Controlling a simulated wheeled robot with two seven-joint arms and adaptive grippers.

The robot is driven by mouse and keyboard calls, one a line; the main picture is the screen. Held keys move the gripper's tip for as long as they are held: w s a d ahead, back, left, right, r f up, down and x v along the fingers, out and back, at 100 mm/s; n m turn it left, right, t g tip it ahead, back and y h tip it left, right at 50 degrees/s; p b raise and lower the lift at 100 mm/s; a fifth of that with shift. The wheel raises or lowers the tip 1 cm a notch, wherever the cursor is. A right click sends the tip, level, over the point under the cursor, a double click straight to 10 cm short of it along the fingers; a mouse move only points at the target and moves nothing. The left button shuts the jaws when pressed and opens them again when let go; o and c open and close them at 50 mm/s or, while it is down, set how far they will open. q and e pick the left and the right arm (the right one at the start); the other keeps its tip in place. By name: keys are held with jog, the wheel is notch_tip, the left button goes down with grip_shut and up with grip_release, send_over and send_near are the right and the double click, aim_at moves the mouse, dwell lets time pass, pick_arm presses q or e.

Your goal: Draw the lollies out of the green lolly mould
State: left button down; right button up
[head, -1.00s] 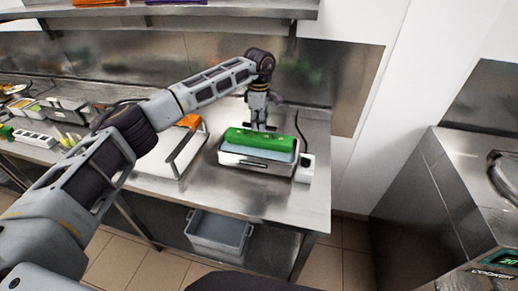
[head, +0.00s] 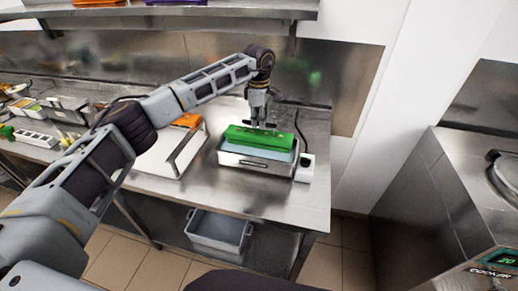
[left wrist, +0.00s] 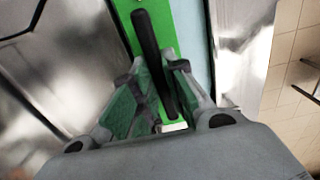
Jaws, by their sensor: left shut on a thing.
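The green lolly mould (head: 258,137) lies lengthwise on a metal basin with a pale blue inside. In the left wrist view the mould (left wrist: 184,22) shows as a green strip beneath my fingers. A dark bar (left wrist: 148,42) runs above the mould, between my fingers. My left gripper (head: 261,124) is over the mould, pointing down, and is shut on this bar; it also shows in the left wrist view (left wrist: 157,70). The lollies cannot be made out. My right gripper is not in view.
The metal basin (head: 256,162) stands near the counter's right end, with a small white box (head: 305,168) beside it. Left of it is a white tray with a metal frame (head: 187,154). A grey bin (head: 218,232) sits on the shelf below. The front counter strip is clear.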

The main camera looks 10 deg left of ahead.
pick_arm(q)
jog(key=shift+r, duration=0.15)
jog(key=shift+r+p, duration=2.05)
jog(key=shift+r, duration=1.65)
